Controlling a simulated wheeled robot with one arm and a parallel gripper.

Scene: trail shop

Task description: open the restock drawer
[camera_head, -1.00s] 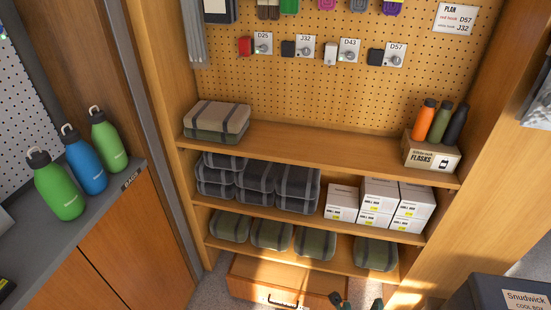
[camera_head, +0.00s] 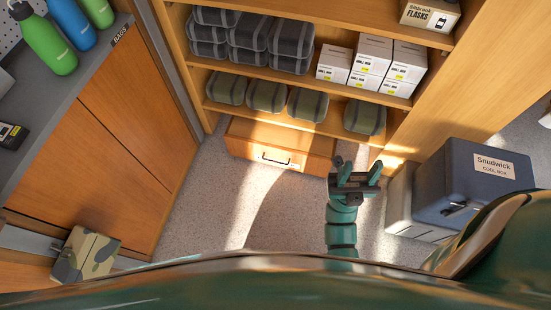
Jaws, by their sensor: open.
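The restock drawer (camera_head: 255,141) is a wooden box front at floor level, under the lowest shelf of the wall unit. It has a dark bar handle (camera_head: 277,160) on its front face, and its top edge shows in front of the shelf. My gripper (camera_head: 358,170) is teal with two spread fingers, open and empty. It is to the right of the handle, in front of the drawer's right end in the picture, and covers part of that end. It is apart from the handle.
A dark cool box (camera_head: 440,185) on a pale base stands on the right. A camouflage box (camera_head: 86,253) lies at lower left by the counter (camera_head: 130,120). Rolled green bundles (camera_head: 267,96) and white boxes (camera_head: 372,55) fill the shelves. The floor (camera_head: 225,190) before the drawer is clear.

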